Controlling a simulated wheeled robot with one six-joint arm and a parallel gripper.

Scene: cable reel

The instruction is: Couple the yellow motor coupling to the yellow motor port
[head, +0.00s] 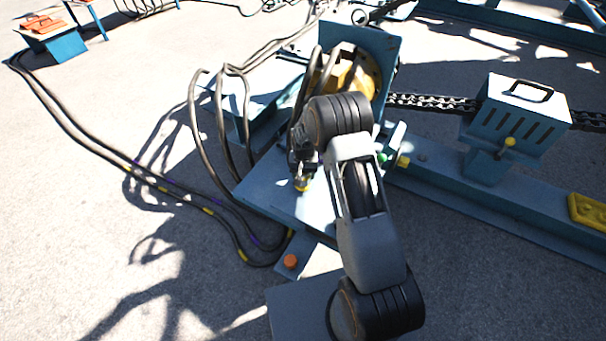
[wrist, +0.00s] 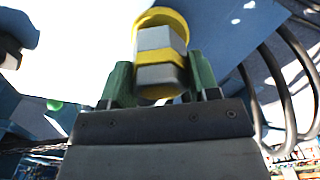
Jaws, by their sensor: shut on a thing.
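My gripper (wrist: 160,88) is shut on the yellow motor coupling (wrist: 160,58), a grey hex fitting with yellow bands. The coupling sits between the green-sided fingers in the wrist view. A yellow ring shows around its far end; I cannot tell whether this belongs to the coupling or to the port. In the head view a bit of yellow (head: 303,184) shows at the gripper, low over the blue-grey machine plate (head: 270,195). My arm hides much of the area there, and I cannot make out the yellow motor port for sure.
Black hoses (head: 197,130) loop beside the gripper on the left, and hoses also show at the right of the wrist view (wrist: 280,90). A blue upright plate with a yellow motor part (head: 352,75) stands behind. A chain (head: 430,103) runs right to a blue box (head: 515,115).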

